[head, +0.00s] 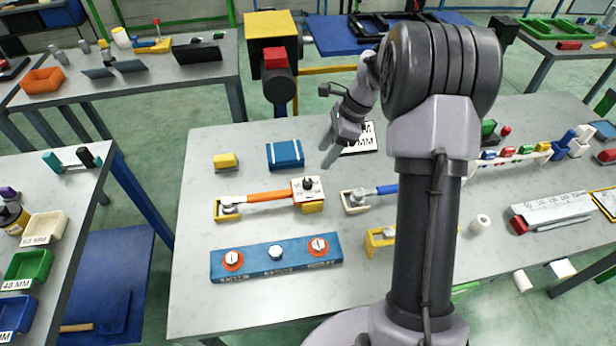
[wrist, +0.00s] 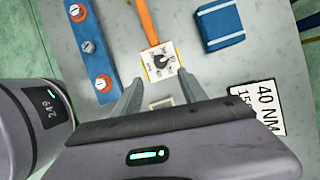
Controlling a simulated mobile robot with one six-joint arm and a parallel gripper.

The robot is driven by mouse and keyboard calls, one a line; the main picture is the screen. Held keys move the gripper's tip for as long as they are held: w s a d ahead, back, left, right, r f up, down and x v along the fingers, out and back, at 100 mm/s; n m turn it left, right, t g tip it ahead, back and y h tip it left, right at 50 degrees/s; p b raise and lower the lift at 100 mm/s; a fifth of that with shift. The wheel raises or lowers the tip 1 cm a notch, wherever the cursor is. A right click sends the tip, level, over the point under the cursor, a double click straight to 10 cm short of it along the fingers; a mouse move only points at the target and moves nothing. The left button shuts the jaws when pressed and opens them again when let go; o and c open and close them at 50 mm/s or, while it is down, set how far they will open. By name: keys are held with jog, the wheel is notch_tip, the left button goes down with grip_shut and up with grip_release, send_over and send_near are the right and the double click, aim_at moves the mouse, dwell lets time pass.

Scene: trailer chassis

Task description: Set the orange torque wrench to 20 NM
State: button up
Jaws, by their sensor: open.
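The orange torque wrench (head: 262,197) lies on the grey table, its head end resting in a yellow holder (head: 226,213). At its other end is a white dial plate with a black knob (head: 308,186). In the wrist view the dial (wrist: 161,61) sits just beyond my fingertips, with the orange handle (wrist: 146,20) running up from it. The dial's markings are too small to read surely. My gripper (head: 330,156) is open and empty, above the table and up and right of the dial. It also shows in the wrist view (wrist: 160,82).
A blue-handled wrench (head: 387,190) lies right of the dial. A blue box (head: 285,154) and a yellow block (head: 225,161) stand behind the orange wrench. A blue bar with bolts (head: 276,258) lies in front. A "40 NM" card (wrist: 262,103) lies nearby.

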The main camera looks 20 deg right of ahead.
aim_at(308, 181)
jog(key=b+x, duration=0.2)
jog(key=x, duration=0.9)
jog(key=shift+f+b, duration=0.2)
jog(key=shift+b, duration=0.1)
grip_shut()
